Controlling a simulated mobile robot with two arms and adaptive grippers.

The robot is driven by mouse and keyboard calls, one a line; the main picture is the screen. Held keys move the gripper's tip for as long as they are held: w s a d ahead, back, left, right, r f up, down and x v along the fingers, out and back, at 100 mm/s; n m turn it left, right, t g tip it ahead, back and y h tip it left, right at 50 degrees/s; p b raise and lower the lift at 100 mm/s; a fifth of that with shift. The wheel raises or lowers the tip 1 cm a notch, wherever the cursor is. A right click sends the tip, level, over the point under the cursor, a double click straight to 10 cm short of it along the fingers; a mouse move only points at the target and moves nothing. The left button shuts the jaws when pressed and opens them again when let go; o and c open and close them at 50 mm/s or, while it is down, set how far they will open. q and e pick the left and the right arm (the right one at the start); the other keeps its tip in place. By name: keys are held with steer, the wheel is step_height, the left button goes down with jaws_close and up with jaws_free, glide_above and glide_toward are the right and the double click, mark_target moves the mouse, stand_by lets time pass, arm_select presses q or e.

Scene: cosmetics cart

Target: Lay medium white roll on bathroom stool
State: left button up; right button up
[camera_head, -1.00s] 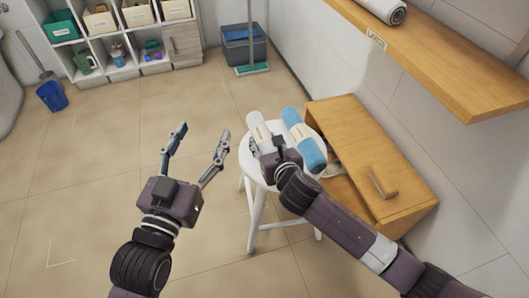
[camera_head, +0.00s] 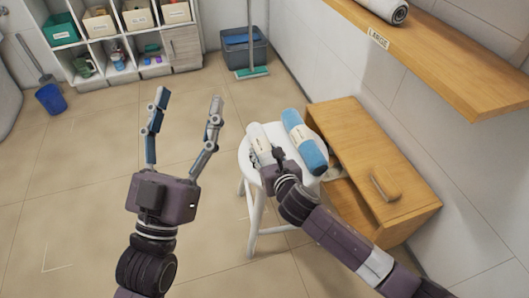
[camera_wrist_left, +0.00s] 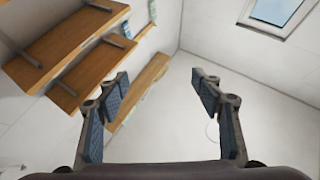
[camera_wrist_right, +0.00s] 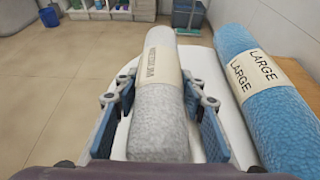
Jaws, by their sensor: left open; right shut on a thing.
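The medium white roll (camera_wrist_right: 159,100) lies between the fingers of my right gripper (camera_wrist_right: 160,105), which is shut on it, over the white stool (camera_wrist_right: 208,75). Its band is partly legible in the right wrist view. In the head view the roll (camera_head: 257,136) is partly hidden by my right gripper (camera_head: 265,158). I cannot tell whether it touches the seat. A blue roll labelled LARGE (camera_head: 304,141) lies beside it on the stool's right side. My left gripper (camera_head: 187,100) is open and empty over the floor, left of the stool. It also shows open in the left wrist view (camera_wrist_left: 160,88).
A wooden cabinet (camera_head: 375,150) stands close on the stool's right. A wooden shelf marked LARGE (camera_head: 440,55) holds a grey-white roll (camera_head: 385,10) above it. A storage unit (camera_head: 125,45), a bin (camera_head: 243,48) and a blue bucket (camera_head: 51,97) stand behind. The floor at left is clear.

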steer(key=shift+f, duration=0.1)
steer(key=o, duration=1.3)
steer(key=shift+c, duration=0.2)
